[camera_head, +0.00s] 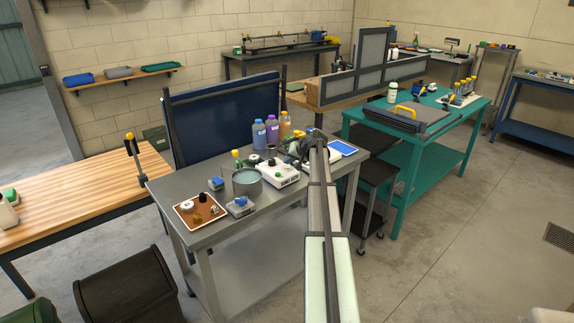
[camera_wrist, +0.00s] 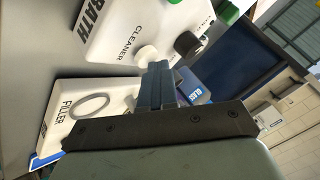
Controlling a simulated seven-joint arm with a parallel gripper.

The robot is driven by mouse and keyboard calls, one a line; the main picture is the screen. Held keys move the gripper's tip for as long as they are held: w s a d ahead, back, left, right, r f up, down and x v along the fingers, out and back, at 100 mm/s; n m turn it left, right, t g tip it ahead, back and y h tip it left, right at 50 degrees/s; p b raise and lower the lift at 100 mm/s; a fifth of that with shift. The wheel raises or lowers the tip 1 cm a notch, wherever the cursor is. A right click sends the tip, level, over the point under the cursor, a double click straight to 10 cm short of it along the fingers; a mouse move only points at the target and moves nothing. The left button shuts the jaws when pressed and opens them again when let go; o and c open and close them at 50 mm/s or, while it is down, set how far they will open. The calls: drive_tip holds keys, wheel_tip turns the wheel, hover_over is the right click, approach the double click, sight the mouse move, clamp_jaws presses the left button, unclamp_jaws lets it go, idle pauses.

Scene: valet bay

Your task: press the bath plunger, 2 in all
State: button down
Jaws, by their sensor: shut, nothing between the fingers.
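A white box (camera_wrist: 128,30) marked BATH and CLEANER shows at the top of the wrist view. A white round knob (camera_wrist: 148,55) and a black knob (camera_wrist: 187,44) stand at its near edge; I cannot tell which is the bath plunger. My gripper (camera_wrist: 160,68) is shut and empty, its fingertips beside the white knob in the picture; I cannot tell whether they touch. In the head view a white unit (camera_head: 278,176) sits on the grey bench, and my gripper (camera_head: 300,146) is just behind it, mostly hidden by my arm.
A second white box marked FILLER (camera_wrist: 62,120) with a grey ring lies left of my fingers. On the bench (camera_head: 225,232) stand a metal pot (camera_head: 247,183), a brown tray (camera_head: 190,222), a small blue-topped box (camera_head: 240,208) and several bottles (camera_head: 258,133). Green knobs (camera_wrist: 229,12) show above the fingers.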

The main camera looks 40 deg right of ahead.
idle(0.5)
drive_tip(key=shift+r, duration=1.1)
drive_tip(key=shift+r, duration=0.1)
drive_tip(key=shift+r, duration=2.4)
idle(0.5)
wheel_tip(320, 180, up, 4)
drive_tip(key=shift+f, duration=0.1)
drive_tip(key=shift+f, duration=0.1)
idle(0.3)
hover_over(289, 166)
drive_tip(key=shift+w+f, duration=0.15)
drive_tip(key=shift+f, duration=4.15)
